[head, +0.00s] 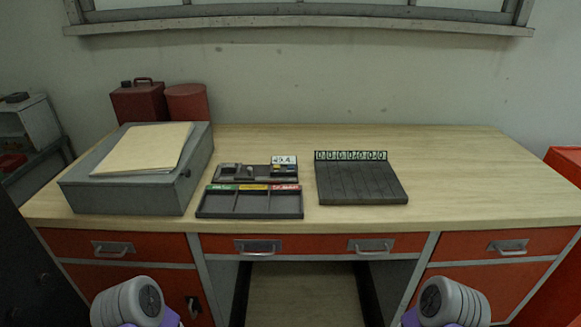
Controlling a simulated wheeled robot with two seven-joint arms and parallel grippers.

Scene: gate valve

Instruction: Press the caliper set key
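A small dark device (244,173), which looks like the caliper, lies on the desk left of centre. A pale display with dark digits (284,160) stands at its right end; the digits are too small to read surely. A small orange-yellow patch shows just below the display. I cannot make out which spot is the set key. Neither gripper shows; only rounded grey parts of my arms are at the bottom left and bottom right edges, well short of the caliper.
A three-compartment tray (249,204) with green, yellow and red labels sits directly in front of the caliper. A dark slotted board (360,182) lies to its right. A grey box (140,183) with folders (145,150) stands left. The desk's right side (470,175) is clear.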

